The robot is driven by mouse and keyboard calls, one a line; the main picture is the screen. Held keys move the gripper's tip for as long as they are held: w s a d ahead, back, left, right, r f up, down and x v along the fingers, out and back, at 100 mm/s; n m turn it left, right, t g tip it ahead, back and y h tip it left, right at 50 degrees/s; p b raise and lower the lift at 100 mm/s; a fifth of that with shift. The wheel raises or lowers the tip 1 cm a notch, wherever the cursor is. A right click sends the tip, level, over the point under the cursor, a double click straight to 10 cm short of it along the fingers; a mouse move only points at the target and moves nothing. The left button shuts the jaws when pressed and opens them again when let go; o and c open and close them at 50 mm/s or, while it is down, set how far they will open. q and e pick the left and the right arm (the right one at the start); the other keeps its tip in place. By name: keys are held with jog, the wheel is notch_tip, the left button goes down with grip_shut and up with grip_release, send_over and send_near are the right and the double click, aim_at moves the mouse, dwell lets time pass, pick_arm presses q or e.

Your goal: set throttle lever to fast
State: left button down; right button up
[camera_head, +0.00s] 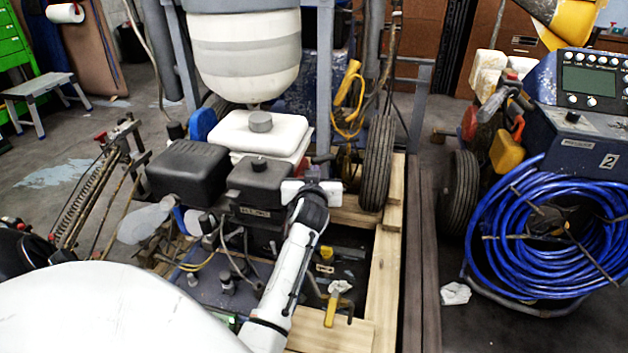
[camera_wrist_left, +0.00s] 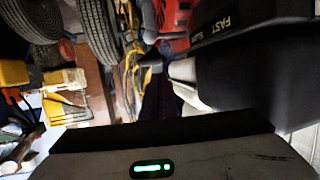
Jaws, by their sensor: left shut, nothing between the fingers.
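The dark engine box (camera_head: 262,183) of the striper stands in the middle of the head view, with a pale label low on its front. In the left wrist view the dark engine housing (camera_wrist_left: 260,60) fills the upper right and bears a label (camera_wrist_left: 222,23) reading FAST, with fainter lettering beside it. I cannot clearly make out the throttle lever in either view. My left gripper (camera_head: 320,165) is shut and empty, just right of the engine box; whether it touches anything I cannot tell. My right gripper is out of view.
A white tank (camera_head: 258,133) and a black box (camera_head: 188,167) crowd the engine. An upright frame post (camera_head: 324,80) and a tyre (camera_head: 378,163) stand behind and right of my gripper. Wooden planks (camera_head: 383,285) edge the floor below.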

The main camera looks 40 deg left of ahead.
pick_arm(q)
notch_tip(320, 180, up, 6)
jog(key=shift+f+p, duration=0.2)
jog(key=shift+p, duration=0.45)
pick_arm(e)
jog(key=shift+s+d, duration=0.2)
